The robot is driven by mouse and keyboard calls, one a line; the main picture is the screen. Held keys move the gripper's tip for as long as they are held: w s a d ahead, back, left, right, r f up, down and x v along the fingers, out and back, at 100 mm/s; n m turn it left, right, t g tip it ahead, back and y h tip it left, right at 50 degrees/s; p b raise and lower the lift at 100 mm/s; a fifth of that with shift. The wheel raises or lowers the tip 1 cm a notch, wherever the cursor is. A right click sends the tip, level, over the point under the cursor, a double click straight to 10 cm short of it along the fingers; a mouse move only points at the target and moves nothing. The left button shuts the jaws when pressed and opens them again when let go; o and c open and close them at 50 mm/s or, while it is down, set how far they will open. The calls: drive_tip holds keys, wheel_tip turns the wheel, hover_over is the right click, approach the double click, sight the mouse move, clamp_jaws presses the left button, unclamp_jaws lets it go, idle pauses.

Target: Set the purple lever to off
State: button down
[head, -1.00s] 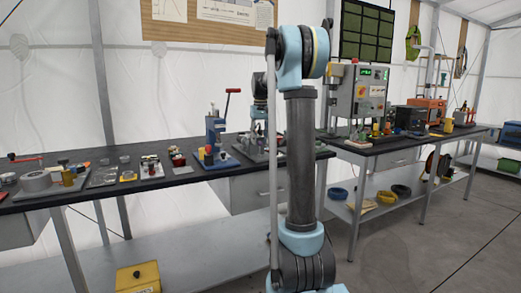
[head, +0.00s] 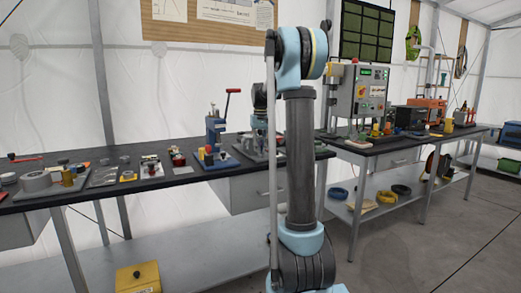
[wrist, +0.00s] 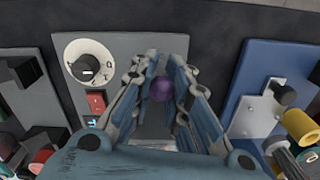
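The purple lever's round knob (wrist: 161,89) shows in the wrist view, between the two fingers of my gripper (wrist: 163,68). The fingers flank the knob closely on its left and right. Whether they press on it is not clear. The lever's shaft and its off mark are hidden. Beside it, a grey panel (wrist: 118,52) carries a white dial with a black knob (wrist: 88,66) and a red rocker switch (wrist: 96,101). In the head view my arm hides the knob, and my gripper is not clearly visible.
A blue fixture (wrist: 258,65) with a metal bracket stands right of my gripper in the wrist view. In the head view, a blue press with a red handle (head: 233,91) stands left of my arm on the crowded dark bench (head: 180,178). A grey control box (head: 362,95) stands right.

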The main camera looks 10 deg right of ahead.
drive_tip(key=shift+w, duration=0.1)
idle(0.3)
drive_tip(key=shift+w+g, duration=0.15)
drive_tip(key=shift+g, duration=0.45)
drive_tip(key=c, duration=1.5)
unclamp_jaws()
drive_tip(key=shift+r, duration=0.1)
drive_tip(key=r, duration=0.4)
drive_tip(key=w+r, duration=0.1)
drive_tip(key=r, duration=0.6)
drive_tip(key=shift+w+a+r, duration=0.1)
drive_tip(key=shift+w+r, duration=0.05)
drive_tip(key=shift+r, duration=0.2)
